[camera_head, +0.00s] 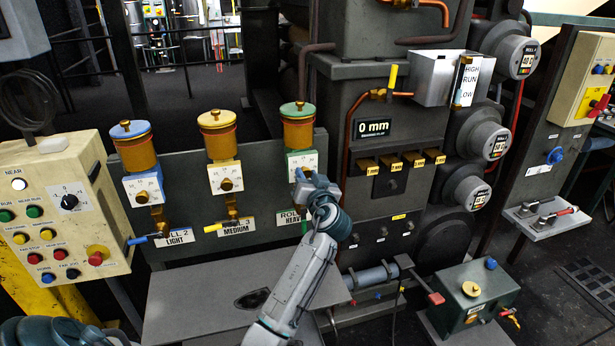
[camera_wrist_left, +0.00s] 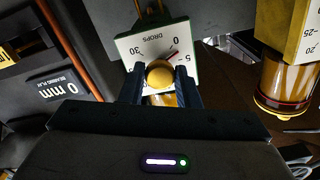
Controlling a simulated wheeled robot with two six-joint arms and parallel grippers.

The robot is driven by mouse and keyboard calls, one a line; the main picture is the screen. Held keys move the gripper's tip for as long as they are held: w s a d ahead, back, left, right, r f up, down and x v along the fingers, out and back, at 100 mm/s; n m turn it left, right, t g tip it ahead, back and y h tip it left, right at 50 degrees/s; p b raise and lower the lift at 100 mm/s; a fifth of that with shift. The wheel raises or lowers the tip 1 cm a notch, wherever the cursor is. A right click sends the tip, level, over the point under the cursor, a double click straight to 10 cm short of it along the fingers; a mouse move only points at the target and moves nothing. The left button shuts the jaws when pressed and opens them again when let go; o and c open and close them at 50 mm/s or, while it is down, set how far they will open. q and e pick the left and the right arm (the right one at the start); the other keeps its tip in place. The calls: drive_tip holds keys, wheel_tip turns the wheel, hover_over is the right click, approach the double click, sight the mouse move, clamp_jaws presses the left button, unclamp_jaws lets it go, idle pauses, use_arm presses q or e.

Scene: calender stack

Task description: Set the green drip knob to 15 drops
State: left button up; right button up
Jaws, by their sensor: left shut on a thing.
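The green-capped drip oiler (camera_head: 298,128) stands on the dark panel, the rightmost of three oilers, with a white dial plate (camera_head: 302,162) below its amber cup. My left gripper (camera_head: 308,184) is at this dial and hides its knob and lower part in the head view. In the left wrist view, my left gripper's two dark fingers (camera_wrist_left: 160,82) are shut on the round brass knob (camera_wrist_left: 159,75). Behind it is the green-edged dial (camera_wrist_left: 150,44), marked DROPS, with 0, 5 and 30 readable. A red pointer line shows near the 0 and 5 marks. My right gripper is not in view.
A blue-capped oiler (camera_head: 134,145) and a yellow-capped oiler (camera_head: 218,135) stand to the left, with dials and brass valves. A grey table (camera_head: 200,300) lies below. The machine housing with a 0 mm display (camera_head: 374,128) is close on the right.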

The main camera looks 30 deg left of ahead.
use_arm(q)
drive_tip(key=shift+m, duration=1)
drive_tip(key=m+p, duration=0.1)
drive_tip(key=m, duration=0.2)
drive_tip(key=shift+m+p, duration=0.3)
drive_tip(key=shift+p, duration=0.05)
drive_tip(key=m+p, duration=0.3)
drive_tip(key=m, duration=0.2)
drive_tip(key=shift+r, duration=0.1)
drive_tip(key=m+p, duration=0.4)
drive_tip(key=m, duration=0.2)
drive_tip(key=shift+m, duration=0.4)
drive_tip(key=m+p, duration=0.3)
drive_tip(key=m, duration=0.2)
drive_tip(key=shift+p, duration=0.4)
drive_tip(key=shift+f+m, duration=0.2)
drive_tip(key=shift+m, duration=0.2)
drive_tip(key=o, duration=1)
drive_tip(key=shift+c, duration=0.2)
